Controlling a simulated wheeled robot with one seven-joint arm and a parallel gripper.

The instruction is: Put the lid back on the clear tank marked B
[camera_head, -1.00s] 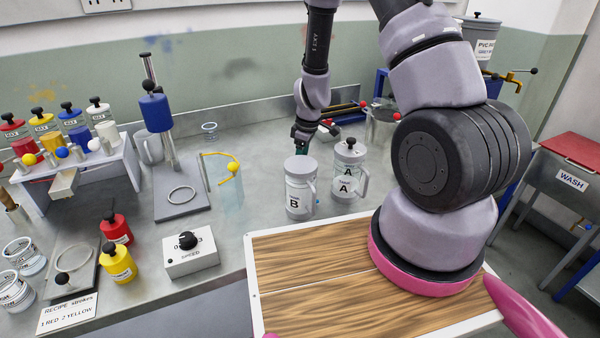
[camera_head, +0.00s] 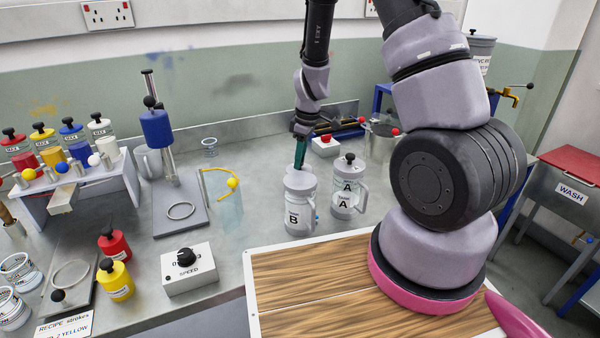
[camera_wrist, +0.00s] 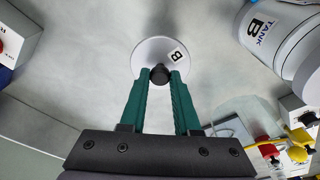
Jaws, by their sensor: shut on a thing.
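The clear tank marked B (camera_head: 298,218) stands upright on the bench, its handle on the right. It also shows at the upper right of the wrist view (camera_wrist: 283,45). My gripper (camera_head: 299,165), with green fingers, is just behind and above tank B in the head view. In the wrist view its fingers (camera_wrist: 160,76) are shut on the black knob of a round pale lid (camera_wrist: 150,52) labelled B. There the lid appears beside tank B, apart from it, with bench around it. In the head view I cannot clearly separate the lid from the tank's top.
Tank A (camera_head: 346,198), with a black-knobbed lid, stands close to the right of tank B. A red-button box (camera_head: 325,146) is behind. A beaker with a yellow-ball lever (camera_head: 228,205) and a blue press (camera_head: 157,130) stand left. A wooden board (camera_head: 310,275) lies in front.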

